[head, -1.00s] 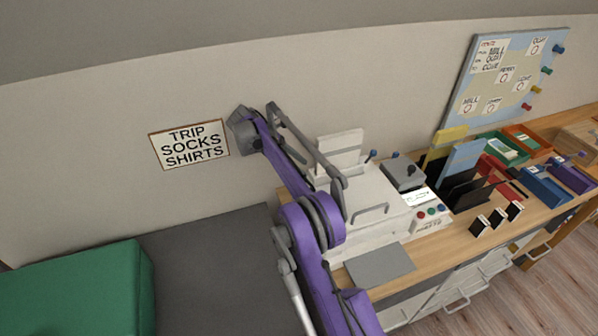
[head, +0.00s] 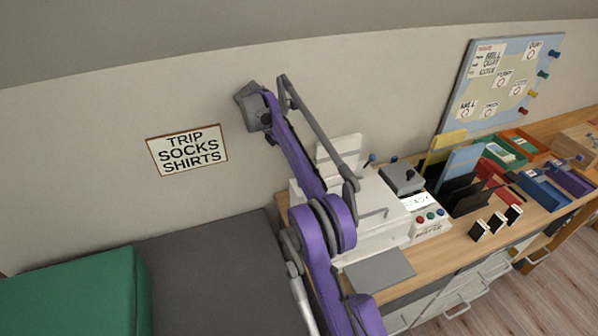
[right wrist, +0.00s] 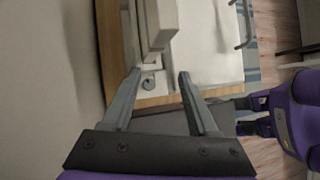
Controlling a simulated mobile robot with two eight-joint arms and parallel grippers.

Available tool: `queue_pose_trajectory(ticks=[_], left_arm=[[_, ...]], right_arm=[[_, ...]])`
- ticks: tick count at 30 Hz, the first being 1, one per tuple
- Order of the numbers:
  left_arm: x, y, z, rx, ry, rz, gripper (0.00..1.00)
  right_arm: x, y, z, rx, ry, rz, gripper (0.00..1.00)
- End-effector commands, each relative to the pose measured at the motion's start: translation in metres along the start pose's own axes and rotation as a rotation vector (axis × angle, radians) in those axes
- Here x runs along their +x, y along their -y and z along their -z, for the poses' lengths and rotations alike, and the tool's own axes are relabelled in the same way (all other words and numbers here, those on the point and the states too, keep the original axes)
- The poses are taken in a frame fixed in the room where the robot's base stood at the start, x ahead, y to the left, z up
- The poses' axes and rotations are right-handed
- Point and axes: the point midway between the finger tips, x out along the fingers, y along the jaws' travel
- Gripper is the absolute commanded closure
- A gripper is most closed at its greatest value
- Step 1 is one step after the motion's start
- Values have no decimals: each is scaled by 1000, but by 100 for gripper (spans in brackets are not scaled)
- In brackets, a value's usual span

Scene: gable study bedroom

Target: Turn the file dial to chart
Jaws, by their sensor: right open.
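No dial marked file or chart can be read in these views. A white machine (head: 375,207) stands on the desk, with a small lit display (head: 418,201) and a row of coloured buttons (head: 431,216) at its right. A grey box with a dark knob (head: 402,178) sits behind the display. In the right wrist view, a small round grey part (right wrist: 148,84) lies near the white machine's edge. My right gripper (right wrist: 160,73) is open and empty, its fingers either side of that part's line of sight; contact cannot be told. My left gripper is not clearly seen.
A grey pad (head: 380,270) lies on the desk's front corner. Black sorter racks (head: 465,190), small black-and-white blocks (head: 497,222) and coloured trays (head: 545,190) fill the right. A pinboard (head: 500,85) and a sign (head: 187,151) are on the wall. A green block (head: 75,290) is at left.

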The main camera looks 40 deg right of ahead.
Motion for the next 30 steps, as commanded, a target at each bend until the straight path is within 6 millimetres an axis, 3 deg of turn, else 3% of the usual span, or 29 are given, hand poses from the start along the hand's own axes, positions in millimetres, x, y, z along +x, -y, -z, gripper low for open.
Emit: queue_pose_trajectory(ticks=[1, 4, 12, 19, 30], left_arm=[[11, 0, -10, 0, 7, 0, 50], [22, 0, -19, 0, 13, 0, 50], [37, 0, -31, 0, 21, 0, 50], [44, 0, -36, 0, 24, 0, 50], [60, 0, -47, 0, 30, 0, 50]], right_arm=[[11, 1, -2, -94, -76, -9, 40], [12, 2, -3, -299, -233, -76, 40], [-8, 2, -9, -630, -460, -319, 40], [-1, -1, -2, -672, -481, -361, 40], [56, -11, 34, -671, -479, -359, 40]])
